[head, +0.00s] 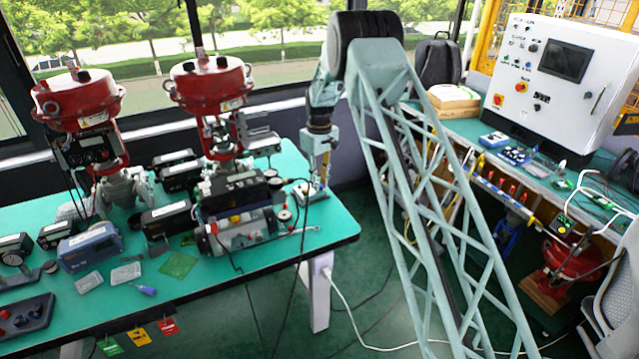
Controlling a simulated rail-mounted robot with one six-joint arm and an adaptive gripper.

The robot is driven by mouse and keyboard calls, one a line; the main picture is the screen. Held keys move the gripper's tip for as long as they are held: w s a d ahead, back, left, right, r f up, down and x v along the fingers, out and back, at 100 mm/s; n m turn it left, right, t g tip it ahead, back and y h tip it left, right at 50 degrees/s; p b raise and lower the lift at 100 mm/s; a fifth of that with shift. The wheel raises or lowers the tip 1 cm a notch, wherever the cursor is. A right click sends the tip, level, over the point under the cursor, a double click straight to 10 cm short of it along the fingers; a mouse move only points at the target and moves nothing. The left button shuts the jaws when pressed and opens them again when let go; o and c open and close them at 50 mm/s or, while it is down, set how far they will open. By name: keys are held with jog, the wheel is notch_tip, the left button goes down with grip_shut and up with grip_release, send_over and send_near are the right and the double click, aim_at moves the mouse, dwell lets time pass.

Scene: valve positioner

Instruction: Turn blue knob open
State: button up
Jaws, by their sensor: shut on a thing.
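My gripper (316,184) reaches down at the right end of the green table, just right of the valve positioner assembly (240,200). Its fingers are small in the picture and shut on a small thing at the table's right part. That thing is mostly hidden by the fingers, and I cannot make out its colour. I cannot clearly pick out a blue knob at the gripper. Small round gauges (284,215) sit on the assembly, left of the gripper.
Two red valve actuators (210,82) stand at the back of the green table (325,235). Several instruments, a blue box (90,246) and a blue-handled screwdriver (146,290) lie to the left. A white control cabinet (550,85) stands on the right bench. Cables hang off the front edge.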

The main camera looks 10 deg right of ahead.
dwell(0.4)
jog(key=o, duration=0.9)
jog(key=shift+c, duration=0.2)
jog(key=shift+r, duration=0.15)
notch_tip(320, 180, up, 12)
dwell(0.5)
